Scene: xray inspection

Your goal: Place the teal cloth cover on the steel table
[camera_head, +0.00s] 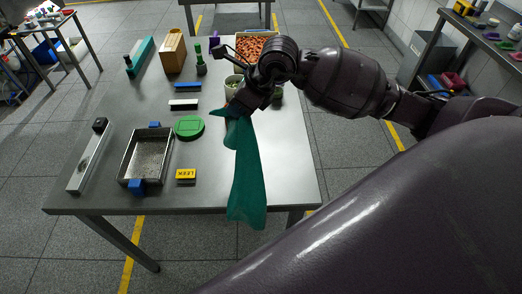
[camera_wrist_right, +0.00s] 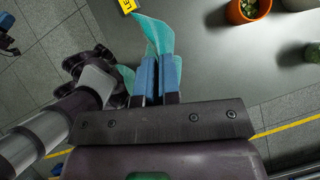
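The teal cloth cover (camera_head: 245,180) hangs in a long drape from my right gripper (camera_head: 238,108), over the right part of the steel table (camera_head: 215,188). Its lower end reaches past the table's front edge in the head view. In the right wrist view the blue fingers of my right gripper (camera_wrist_right: 157,78) are close together on the teal cloth (camera_wrist_right: 155,35), which sticks out beyond them. The steel table (camera_wrist_right: 215,60) also shows there as a grey surface. My left gripper is not in view.
On the table are a metal tray (camera_head: 125,168), a green round lid (camera_head: 189,127), a yellow labelled block (camera_head: 185,175), a long bar (camera_head: 88,160) and a wooden block (camera_head: 173,52). An orange pot (camera_wrist_right: 240,12) stands right of the gripper in the wrist view. The front middle surface is bare.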

